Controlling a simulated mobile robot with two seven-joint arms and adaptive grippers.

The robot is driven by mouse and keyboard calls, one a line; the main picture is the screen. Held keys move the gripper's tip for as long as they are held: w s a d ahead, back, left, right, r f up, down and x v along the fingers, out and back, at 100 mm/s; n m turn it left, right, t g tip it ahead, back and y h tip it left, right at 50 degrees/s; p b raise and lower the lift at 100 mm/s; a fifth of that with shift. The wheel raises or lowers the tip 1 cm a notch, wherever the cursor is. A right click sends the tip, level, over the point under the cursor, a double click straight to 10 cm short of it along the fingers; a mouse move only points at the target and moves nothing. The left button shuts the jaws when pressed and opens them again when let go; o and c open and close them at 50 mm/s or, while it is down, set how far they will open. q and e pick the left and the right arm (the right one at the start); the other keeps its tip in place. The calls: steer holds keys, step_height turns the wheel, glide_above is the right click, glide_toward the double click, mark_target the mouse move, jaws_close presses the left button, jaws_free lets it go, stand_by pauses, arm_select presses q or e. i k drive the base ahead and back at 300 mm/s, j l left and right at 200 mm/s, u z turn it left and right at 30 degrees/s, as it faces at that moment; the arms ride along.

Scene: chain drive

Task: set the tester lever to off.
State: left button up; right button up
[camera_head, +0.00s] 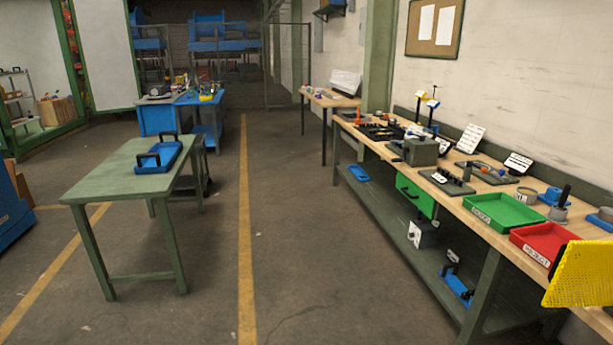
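A long wooden-topped workbench (470,196) runs along the right wall. A grey-green box-shaped device (421,151) stands on it, near the middle of its length; it may be the tester. A lever cannot be made out clearly at this size, nor its position. A smaller grey box with a white label (422,234) stands on the bench's lower shelf. Neither of my grippers is in view.
A green tray (507,224) and a red tray (530,254) sit on the bench's near part, with a yellow perforated panel (583,273) at the right edge. A green table (112,183) carries a blue tote (160,168). The floor (290,240) between is clear.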

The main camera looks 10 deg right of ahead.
mark_target(423, 138)
steer(key=i+z, duration=0.25)
steer(key=i, duration=0.55)
steer(key=i+z, duration=0.3)
steer(key=i, duration=0.5)
steer(key=i+z, duration=0.1)
steer(key=i, duration=0.75)
steer(key=i+j, duration=0.1)
steer(key=i, duration=0.7)
steer(key=i+j+z, duration=0.15)
steer(key=i, duration=0.7)
